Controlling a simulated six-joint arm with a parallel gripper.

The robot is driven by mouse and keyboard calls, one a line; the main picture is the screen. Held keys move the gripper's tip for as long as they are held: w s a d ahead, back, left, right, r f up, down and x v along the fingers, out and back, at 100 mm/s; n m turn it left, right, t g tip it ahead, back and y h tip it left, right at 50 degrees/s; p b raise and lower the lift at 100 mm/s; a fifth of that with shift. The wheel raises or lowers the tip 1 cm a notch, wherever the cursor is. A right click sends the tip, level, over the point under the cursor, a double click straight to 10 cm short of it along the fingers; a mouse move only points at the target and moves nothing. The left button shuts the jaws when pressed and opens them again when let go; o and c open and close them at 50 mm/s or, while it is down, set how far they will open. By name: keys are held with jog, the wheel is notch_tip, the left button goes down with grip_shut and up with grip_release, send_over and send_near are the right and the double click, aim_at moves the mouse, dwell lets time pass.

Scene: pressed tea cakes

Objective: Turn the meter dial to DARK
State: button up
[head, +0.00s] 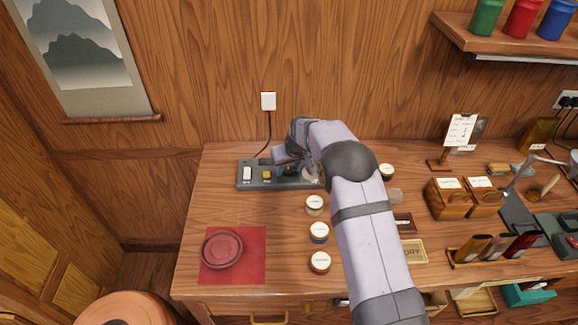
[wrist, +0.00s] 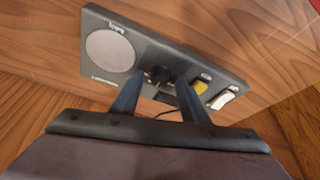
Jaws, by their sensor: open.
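The meter (head: 243,184) is a dark grey box near the back of the table, plugged into the wall. In the wrist view, the meter (wrist: 140,35) shows a round pale disc (wrist: 110,52), a small black dial (wrist: 160,74), a yellow switch (wrist: 201,87) and a white switch (wrist: 222,99). My gripper (wrist: 161,80) is open, with one fingertip on each side of the dial. I cannot tell whether they touch it. The dial's setting and labels are too small to read. In the head view my gripper (head: 288,164) hides the dial.
Wooden boxes (head: 450,197) and a card stand (head: 460,133) are at right. The table's left middle is clear.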

grip_shut()
jog(key=shift+f+m+b, duration=0.1)
jog(key=shift+m+b, duration=0.2)
jog(key=shift+m, duration=0.2)
jog(key=m+b, duration=0.1)
jog(key=m+h+b, duration=0.1)
jog(key=shift+a+f+m, duration=0.1)
jog(key=shift+a+m, duration=0.1)
jog(key=shift+m, duration=0.2)
jog(key=m+h+b, duration=0.1)
jog(key=m+b, duration=0.1)
jog(key=shift+m, duration=0.3)
jog(key=m+h+b, duration=0.1)
jog(key=m, duration=0.1)
jog(key=shift+a+m, duration=0.1)
jog(key=shift+m, duration=0.2)
jog(key=shift+w+r+m+g+h+p, duration=0.15)
jog(key=shift+m+g+h+p, duration=0.35)
jog(key=shift+m, duration=1)
